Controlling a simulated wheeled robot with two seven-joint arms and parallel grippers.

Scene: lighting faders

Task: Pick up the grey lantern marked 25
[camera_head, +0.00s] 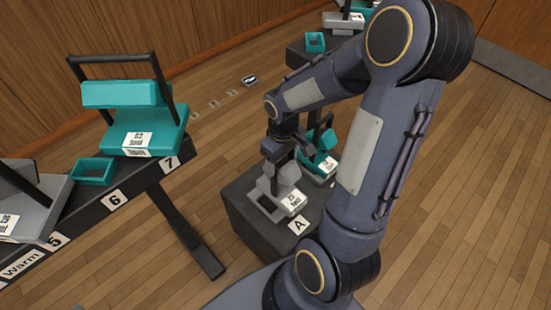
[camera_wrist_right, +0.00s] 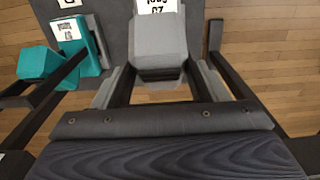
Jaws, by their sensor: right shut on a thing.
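The grey lantern (camera_head: 278,203) sits on the dark block marked A (camera_head: 245,217); its white label appears to read 25, in small print. In the right wrist view the grey lantern (camera_wrist_right: 160,40) is straight ahead, with its dark handle posts running toward the camera. My right gripper (camera_head: 276,150) is above the lantern and shut on its handle; the fingertips are largely hidden. I cannot tell a gap between the lantern and the block. My left gripper is not in view.
A teal lantern (camera_head: 318,165) stands close beside on the same block, partly behind my right arm. On the left, a dark shelf (camera_head: 115,200) numbered 5 to 7 holds another teal lantern (camera_head: 133,95), a teal tray (camera_head: 92,171) and a grey lantern (camera_head: 38,205). Open wooden floor lies right.

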